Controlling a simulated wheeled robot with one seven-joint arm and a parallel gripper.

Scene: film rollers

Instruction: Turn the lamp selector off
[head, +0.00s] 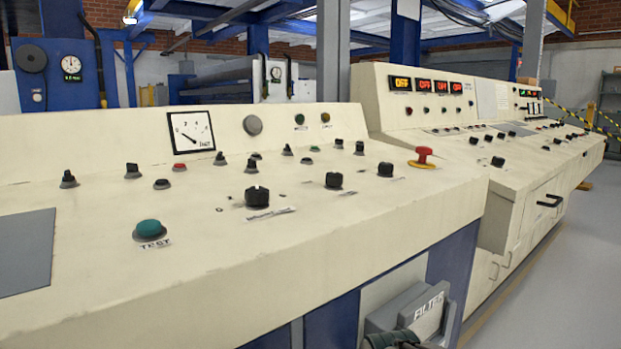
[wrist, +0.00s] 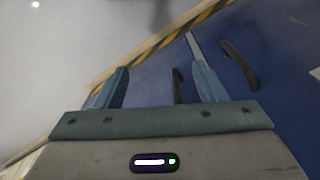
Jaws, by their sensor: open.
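No lamp selector can be told apart by its label in the head view. Several black rotary knobs stand on the cream console. A large knob (head: 257,197) sits nearest the front with a small unreadable label by it. A second knob (head: 333,180) and a third knob (head: 385,169) lie to its right. Smaller black switches, such as one at the left (head: 68,179), stand farther back. My gripper (wrist: 156,55) is open in the wrist view, with its two blue-grey fingers apart and nothing between them. The wrist view shows no console knobs.
A green TEST button (head: 149,229) and a red mushroom button (head: 423,156) stand on the console (head: 330,235). The wrist view shows a blue surface with dark handles (wrist: 240,63) and a yellow-black stripe (wrist: 160,45).

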